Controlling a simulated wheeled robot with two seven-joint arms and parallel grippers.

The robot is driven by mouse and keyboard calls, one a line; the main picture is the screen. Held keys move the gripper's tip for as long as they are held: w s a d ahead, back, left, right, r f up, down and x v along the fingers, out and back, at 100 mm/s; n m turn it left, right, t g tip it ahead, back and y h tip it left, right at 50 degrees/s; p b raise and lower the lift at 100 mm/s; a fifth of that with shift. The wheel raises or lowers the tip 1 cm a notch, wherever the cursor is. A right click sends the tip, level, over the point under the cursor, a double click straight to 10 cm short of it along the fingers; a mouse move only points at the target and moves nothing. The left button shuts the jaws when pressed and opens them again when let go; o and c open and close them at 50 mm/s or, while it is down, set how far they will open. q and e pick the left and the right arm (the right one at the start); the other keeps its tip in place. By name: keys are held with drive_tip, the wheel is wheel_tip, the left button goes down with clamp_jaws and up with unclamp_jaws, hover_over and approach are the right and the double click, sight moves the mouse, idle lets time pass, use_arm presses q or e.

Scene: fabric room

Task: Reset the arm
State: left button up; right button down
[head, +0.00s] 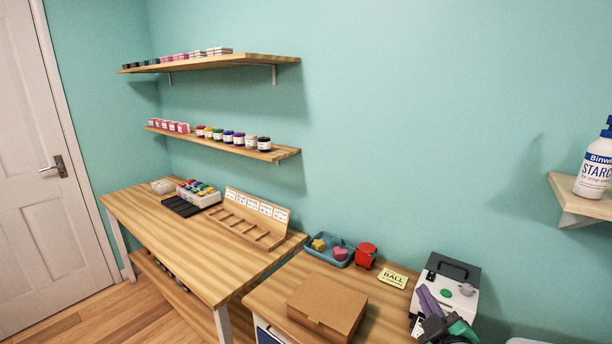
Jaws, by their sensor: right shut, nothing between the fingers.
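My right gripper (440,327) shows at the bottom right edge, dark and partly cut off by the frame. It is shut with nothing seen in it. It is in front of a grey and white machine (461,272) with a dark handle on top. A purple piece and a green piece show close around the gripper; I cannot tell what they belong to. My left gripper is not in view.
A cardboard box (327,303), a blue tray (318,257) with small shapes, a red item (366,256) and a yellow BALL card (393,277) are on the near table. A starch bottle (595,165) stands on the right shelf (585,203). A wooden rack (250,217) is on the far table.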

drive_tip(key=s+d+f+m+g+h, duration=0.1)
drive_tip(key=s+d+f+m+g, duration=0.2)
drive_tip(key=s+f+m+g, duration=0.8)
drive_tip(key=s+a+f+n+g+y, duration=0.2)
drive_tip(key=s+a+f+n+y, duration=0.15)
drive_tip(key=s+f, duration=0.65)
wheel_tip(320, 180, down, 23)
drive_tip(key=s+g, duration=0.2)
drive_tip(key=s+d+f+n+h, duration=0.1)
drive_tip(key=s+d+f, duration=0.1)
drive_tip(key=s+f, duration=1.2)
drive_tip(key=s, duration=0.3)
drive_tip(key=shift+d+f+g, duration=0.2)
drive_tip(key=shift+d+g, duration=0.05)
drive_tip(key=shift+g, duration=0.15)
